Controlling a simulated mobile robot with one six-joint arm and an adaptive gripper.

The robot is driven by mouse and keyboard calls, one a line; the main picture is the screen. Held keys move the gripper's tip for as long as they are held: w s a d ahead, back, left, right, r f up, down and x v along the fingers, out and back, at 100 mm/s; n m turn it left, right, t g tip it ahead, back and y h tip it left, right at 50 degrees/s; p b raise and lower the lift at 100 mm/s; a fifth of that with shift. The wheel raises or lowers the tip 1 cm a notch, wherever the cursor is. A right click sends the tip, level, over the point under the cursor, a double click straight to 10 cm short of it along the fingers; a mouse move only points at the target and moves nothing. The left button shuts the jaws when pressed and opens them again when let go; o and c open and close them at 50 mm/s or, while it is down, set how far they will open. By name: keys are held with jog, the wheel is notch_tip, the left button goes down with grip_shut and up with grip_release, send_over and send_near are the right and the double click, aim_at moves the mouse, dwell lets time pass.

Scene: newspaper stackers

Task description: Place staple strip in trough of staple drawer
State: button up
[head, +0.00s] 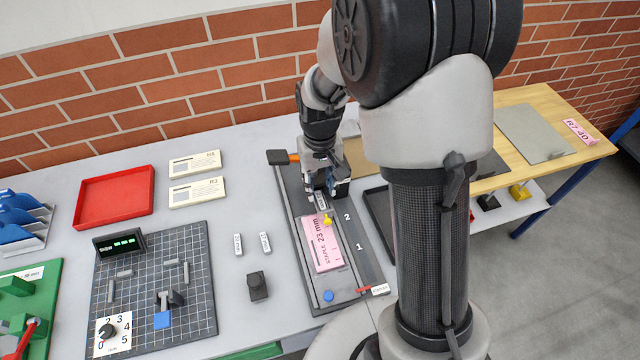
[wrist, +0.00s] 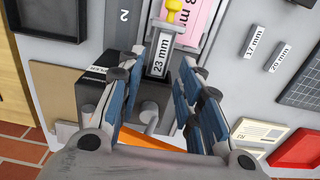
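The staple strip labelled 23 mm (wrist: 161,53) is a small white-topped piece. It appears to lie in the trough of the staple drawer (wrist: 185,42), a grey channel with a yellow knob (wrist: 173,10); whether it is fully seated I cannot tell. In the head view the strip (head: 321,202) shows just in front of my gripper (head: 322,187), with the yellow knob (head: 327,219) beyond its near end. In the wrist view my gripper (wrist: 163,58) has its blue-padded fingers apart, one on each side of the strip, with visible gaps.
Strips labelled 17 mm (head: 238,244) and 20 mm (head: 265,242) lie left of the stapler base (head: 345,292). A pink 23 mm card (head: 322,244) lies on the base. A black block (head: 257,287), gridded board (head: 195,300) and red tray (head: 115,199) are further left.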

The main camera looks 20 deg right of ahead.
aim_at(320, 199)
notch_tip(320, 199, up, 12)
jog(key=p, duration=0.3)
jog(key=s+r+t, duration=0.2)
jog(key=s+r, duration=0.3)
jog(key=s, duration=0.5)
jog(key=s+r+t, duration=0.2)
jog(key=s+r, duration=0.4)
jog(key=s, duration=0.5)
jog(key=shift+s+r+t, duration=0.25)
jog(key=shift+t, duration=0.05)
